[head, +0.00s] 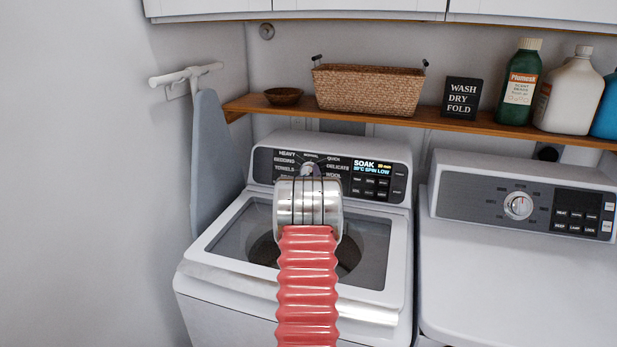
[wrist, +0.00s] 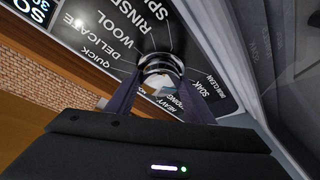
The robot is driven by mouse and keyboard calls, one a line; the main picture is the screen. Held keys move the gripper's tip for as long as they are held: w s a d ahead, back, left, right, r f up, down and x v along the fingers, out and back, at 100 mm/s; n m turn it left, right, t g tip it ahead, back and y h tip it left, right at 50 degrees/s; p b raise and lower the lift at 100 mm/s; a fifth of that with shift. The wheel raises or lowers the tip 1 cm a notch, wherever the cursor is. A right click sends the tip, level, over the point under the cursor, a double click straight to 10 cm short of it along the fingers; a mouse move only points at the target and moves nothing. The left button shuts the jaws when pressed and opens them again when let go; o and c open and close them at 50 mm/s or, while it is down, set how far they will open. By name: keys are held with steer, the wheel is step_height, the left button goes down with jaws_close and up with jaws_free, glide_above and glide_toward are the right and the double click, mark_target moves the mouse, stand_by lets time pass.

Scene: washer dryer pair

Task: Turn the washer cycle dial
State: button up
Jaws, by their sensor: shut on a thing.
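The washer (head: 365,308) stands at the centre left in the head view, its lid down with a dark window. Its control panel (head: 262,165) carries cycle names and a lit display (head: 372,168) reading SOAK, 20°C, SPIN LOW. The cycle dial (head: 309,168) is a round silvery knob on the panel, partly hidden behind my arm. In the wrist view the dial (wrist: 160,66) sits between the fingers of my gripper (wrist: 158,85), with the cycle names around it. My gripper is shut on the dial. In the head view my arm's metal end hides the fingers.
The dryer (head: 520,275) with its own dial (head: 518,206) stands close at the right. A wooden shelf (head: 440,124) above holds a wicker basket (head: 365,90), a sign (head: 462,98) and bottles (head: 521,85). An ironing board (head: 213,160) hangs at the left wall.

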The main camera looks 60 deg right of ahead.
steer(key=shift+w+a+f+m, duration=0.1)
steer(key=shift+m, duration=0.3)
steer(key=o, duration=1.1)
steer(key=v, duration=1.3)
steer(key=shift+a+f, duration=0.25)
steer(key=shift+a, duration=0.15)
